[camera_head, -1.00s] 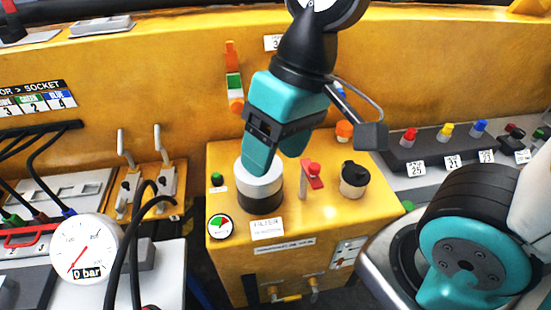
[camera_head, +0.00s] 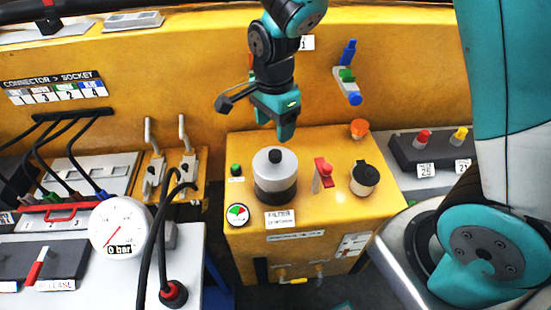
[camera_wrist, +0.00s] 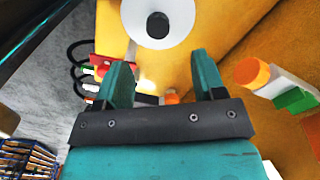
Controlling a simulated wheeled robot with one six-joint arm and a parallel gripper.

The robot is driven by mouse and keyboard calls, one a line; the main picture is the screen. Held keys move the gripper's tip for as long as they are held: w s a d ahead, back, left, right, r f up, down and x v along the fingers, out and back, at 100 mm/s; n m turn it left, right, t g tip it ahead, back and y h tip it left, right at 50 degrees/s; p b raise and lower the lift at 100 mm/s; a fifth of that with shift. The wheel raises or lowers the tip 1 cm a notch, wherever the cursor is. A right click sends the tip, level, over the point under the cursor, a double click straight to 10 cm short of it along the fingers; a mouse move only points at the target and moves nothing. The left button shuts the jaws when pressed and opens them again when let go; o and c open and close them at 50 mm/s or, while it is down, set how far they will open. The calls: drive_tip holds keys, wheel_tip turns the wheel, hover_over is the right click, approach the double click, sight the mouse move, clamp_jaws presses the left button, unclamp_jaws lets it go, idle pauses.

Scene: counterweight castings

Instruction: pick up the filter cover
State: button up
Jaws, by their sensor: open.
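The filter cover (camera_head: 265,168) is a light silver cap with a black knob on top. It sits upright on a dark cylindrical base on the yellow cabinet, behind the filter label. In the wrist view its pale round top and black knob (camera_wrist: 157,25) show beyond the fingertips. My gripper (camera_head: 286,134) points down, just above and behind the cover in the head view, apart from it. In the wrist view my gripper (camera_wrist: 162,75) has its two teal fingers spread with nothing between them.
A red-handled valve (camera_head: 324,168) and a black-capped cup (camera_head: 365,178) stand right of the cover. A green button (camera_head: 236,170) and a round gauge (camera_head: 238,213) are on its left. An orange knob (camera_head: 359,128) is behind. Black hoses (camera_head: 146,245) rise at the left.

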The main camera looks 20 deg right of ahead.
sight(274, 154)
wheel_tip(274, 154, down, 4)
drive_tip(key=shift+f+p, duration=0.1)
drive_tip(key=shift+p, duration=0.35)
drive_tip(key=shift+s+a+f+p, duration=0.15)
drive_tip(key=shift+f+p, duration=1.15)
drive_tip(key=shift+f, duration=1.35)
clamp_jaws()
drive_tip(key=shift+r, duration=0.1)
